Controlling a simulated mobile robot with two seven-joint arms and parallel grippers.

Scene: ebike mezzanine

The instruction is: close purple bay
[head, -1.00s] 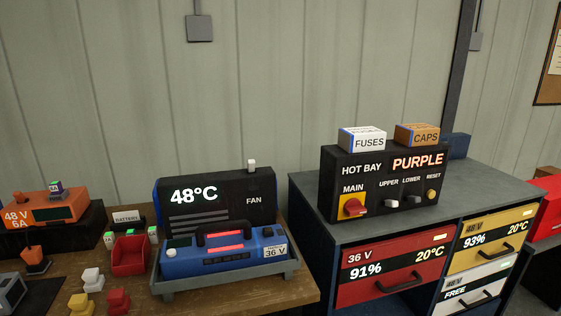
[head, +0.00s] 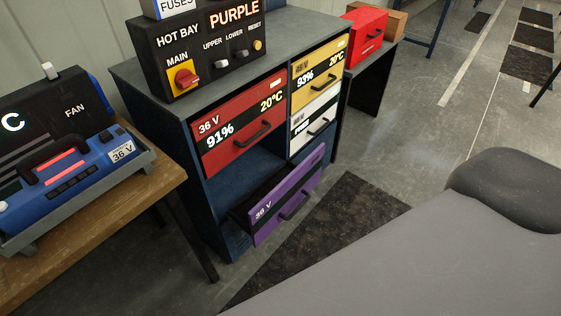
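The purple bay (head: 287,197) is a drawer low in the dark blue cabinet (head: 204,182), below the red drawer. It is pulled out toward the floor, with a dark handle on its front and "36 V" at its left. The inside of the bay is mostly hidden behind its front. The hot bay panel (head: 199,49) on top of the cabinet reads "PURPLE" and has a red main knob on a yellow plate. Neither gripper is in view.
The red drawer (head: 238,130), yellow drawer (head: 320,73) and white drawer (head: 315,118) look shut. A wooden bench (head: 118,218) with a blue 36 V battery (head: 72,165) stands at left. A black mat (head: 325,228) lies before the cabinet. A red box (head: 366,37) stands behind.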

